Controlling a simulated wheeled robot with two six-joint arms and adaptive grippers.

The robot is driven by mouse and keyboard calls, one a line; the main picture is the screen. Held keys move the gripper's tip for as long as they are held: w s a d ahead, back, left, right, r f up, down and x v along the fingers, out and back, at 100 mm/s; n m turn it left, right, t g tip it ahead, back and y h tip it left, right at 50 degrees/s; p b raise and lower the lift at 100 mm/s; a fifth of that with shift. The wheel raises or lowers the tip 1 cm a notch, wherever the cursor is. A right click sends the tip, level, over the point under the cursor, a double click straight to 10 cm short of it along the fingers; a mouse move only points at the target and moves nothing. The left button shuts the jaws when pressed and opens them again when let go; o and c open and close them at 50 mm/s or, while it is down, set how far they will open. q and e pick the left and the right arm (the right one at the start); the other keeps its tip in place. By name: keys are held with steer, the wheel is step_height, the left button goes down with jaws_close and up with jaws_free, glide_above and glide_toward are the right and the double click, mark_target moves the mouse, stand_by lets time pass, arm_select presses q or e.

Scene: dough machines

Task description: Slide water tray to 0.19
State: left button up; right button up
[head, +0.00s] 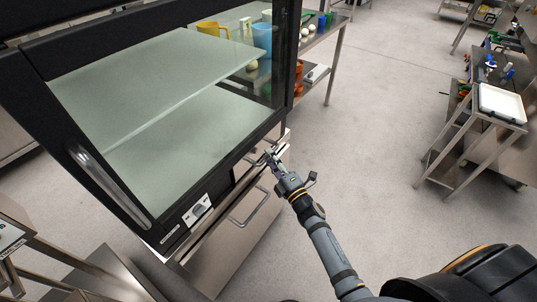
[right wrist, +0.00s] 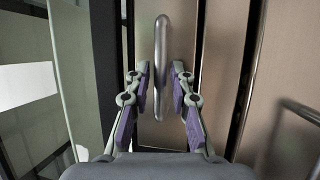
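A metal bar handle (right wrist: 161,60) on a narrow steel front panel (right wrist: 182,28) fills the middle of the right wrist view; this looks like the water tray front. In the head view the panel is under the glass-doored cabinet (head: 228,172), partly hidden by my gripper. My right gripper (head: 272,156) is at this handle. In the right wrist view its two purple-padded fingers (right wrist: 160,70) are apart, one on each side of the bar, with gaps visible on both sides. My left gripper is not in view.
A larger steel front with its own bar handle (head: 248,208) is below. A shelf table with cups and balls (head: 318,40) stands behind the cabinet. A steel cart with a white tray (head: 500,103) is at the right. The floor between is clear.

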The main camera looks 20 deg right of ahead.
steer(key=shift+w+a+r, duration=0.1)
steer(key=shift+w+a, duration=0.1)
steer(key=shift+w, duration=0.5)
jaws_close()
